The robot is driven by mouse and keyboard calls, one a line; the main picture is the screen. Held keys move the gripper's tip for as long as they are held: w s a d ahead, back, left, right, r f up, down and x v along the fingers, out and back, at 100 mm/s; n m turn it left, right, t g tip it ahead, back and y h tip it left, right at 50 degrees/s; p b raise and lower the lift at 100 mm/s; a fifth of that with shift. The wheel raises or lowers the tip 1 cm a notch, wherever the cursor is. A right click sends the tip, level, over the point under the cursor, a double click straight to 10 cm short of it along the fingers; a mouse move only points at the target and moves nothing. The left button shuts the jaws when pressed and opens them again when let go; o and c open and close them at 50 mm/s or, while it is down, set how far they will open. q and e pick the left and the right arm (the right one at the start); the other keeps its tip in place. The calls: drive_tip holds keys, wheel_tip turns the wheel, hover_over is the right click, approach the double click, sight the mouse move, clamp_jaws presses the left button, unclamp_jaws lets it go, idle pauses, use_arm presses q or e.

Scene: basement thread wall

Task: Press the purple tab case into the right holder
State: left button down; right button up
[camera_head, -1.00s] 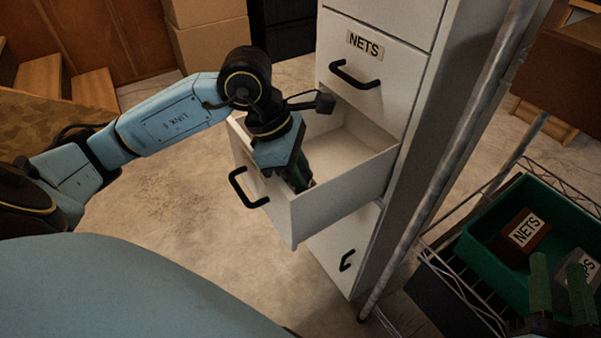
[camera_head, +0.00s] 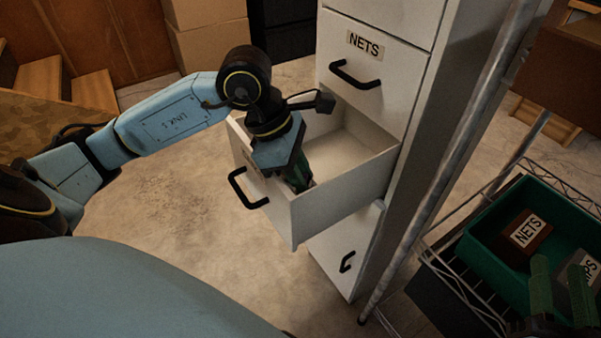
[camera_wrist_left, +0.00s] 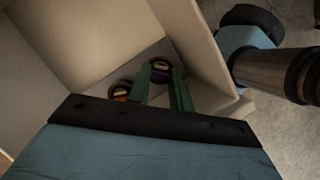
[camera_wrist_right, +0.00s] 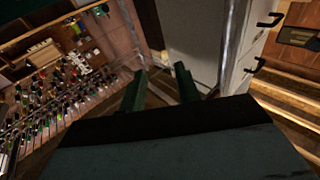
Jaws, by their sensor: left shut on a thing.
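My left gripper (camera_head: 300,180) reaches down into the open drawer (camera_head: 345,205) of the white cabinet. In the left wrist view its green fingers (camera_wrist_left: 163,82) are shut on the purple tab case (camera_wrist_left: 158,68), a small round thing low in the drawer near its wall. A second round case with an orange part (camera_wrist_left: 120,90) sits just left of the fingers. The holders under the cases cannot be made out, nor whether the purple case is fully seated. My right gripper (camera_wrist_right: 160,80) is open and empty; it shows at the lower right of the head view (camera_head: 560,285).
The drawer above, labelled NETS (camera_head: 365,45), is closed. A metal post (camera_head: 450,160) stands right of the cabinet. A green bin (camera_head: 487,250) holds a NETS box (camera_head: 527,232) and another labelled box (camera_head: 583,272). The drawer's far part is empty.

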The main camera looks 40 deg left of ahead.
use_arm(q)
drive_tip(key=shift+s+d+f, duration=0.15)
drive_tip(key=shift+s+f, duration=0.15)
drive_tip(key=shift+f, duration=0.25)
drive_tip(key=c, duration=1.2)
unclamp_jaws()
drive_tip(key=shift+r, duration=0.3)
drive_tip(key=shift+w+p+v, duration=0.2)
drive_tip(key=shift+p+v, duration=0.95)
drive_tip(key=shift+v, duration=2.3)
drive_tip(key=shift+w+p+v, duration=0.15)
drive_tip(key=shift+p+v, duration=1)
drive_tip(key=shift+v, duration=2.3)
use_arm(e)
drive_tip(key=s+d+f+g+h, duration=0.1)
drive_tip(key=s+d+f+g, duration=0.1)
drive_tip(key=f+g, duration=0.3)
drive_tip(key=s+d+f+g+h, duration=0.2)
drive_tip(key=s+f+g, duration=0.3)
drive_tip(key=f, duration=0.3)
drive_tip(key=shift+d+f+m+g+h, duration=0.3)
drive_tip(key=shift+d+f+m+g, duration=0.1)
drive_tip(key=shift+d+g, duration=0.1)
use_arm(q)
drive_tip(key=shift+r, duration=0.1)
